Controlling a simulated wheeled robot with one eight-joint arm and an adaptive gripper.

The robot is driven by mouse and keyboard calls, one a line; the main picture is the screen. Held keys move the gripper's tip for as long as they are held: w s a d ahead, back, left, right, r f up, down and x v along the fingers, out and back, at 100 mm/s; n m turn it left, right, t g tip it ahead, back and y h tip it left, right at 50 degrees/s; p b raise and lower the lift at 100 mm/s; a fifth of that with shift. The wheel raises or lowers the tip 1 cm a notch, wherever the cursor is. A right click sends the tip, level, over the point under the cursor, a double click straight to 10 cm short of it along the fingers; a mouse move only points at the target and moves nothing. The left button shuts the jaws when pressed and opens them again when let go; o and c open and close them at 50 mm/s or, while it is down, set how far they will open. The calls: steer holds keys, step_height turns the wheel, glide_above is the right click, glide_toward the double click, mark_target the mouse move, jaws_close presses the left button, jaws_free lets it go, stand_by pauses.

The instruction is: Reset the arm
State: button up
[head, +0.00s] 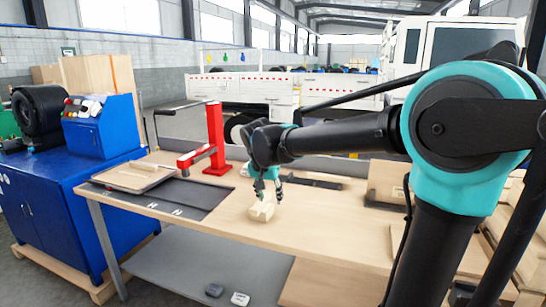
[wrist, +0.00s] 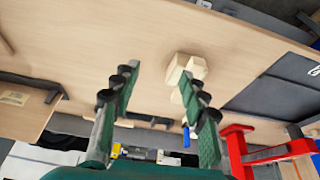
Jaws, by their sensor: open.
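My gripper (head: 266,186) is over the wooden workbench (head: 300,232) in the head view, pointing down. In the wrist view its two green fingers (wrist: 160,75) are spread apart with nothing between them. A pale wooden block (head: 262,210) rests on the bench right by the fingertips in the head view. In the wrist view this block (wrist: 188,66) lies beyond the right finger, which hides part of it. Whether finger and block touch I cannot tell. My arm reaches in from the right of the head view.
A red press-like stand (head: 215,140) is on the bench to the left of my gripper. A dark mat (head: 190,197) and a wooden tray (head: 122,180) lie farther left. A dark bar (head: 315,182) lies behind. A blue cabinet (head: 60,205) stands at the left. Bare bench lies in front.

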steer(key=s+d+f+n+y, duration=0.1)
steer(key=s+d+f+n, duration=0.2)
steer(key=s+d+f, duration=1.6)
steer(key=shift+s+d, duration=0.15)
steer(key=shift+d, duration=0.35)
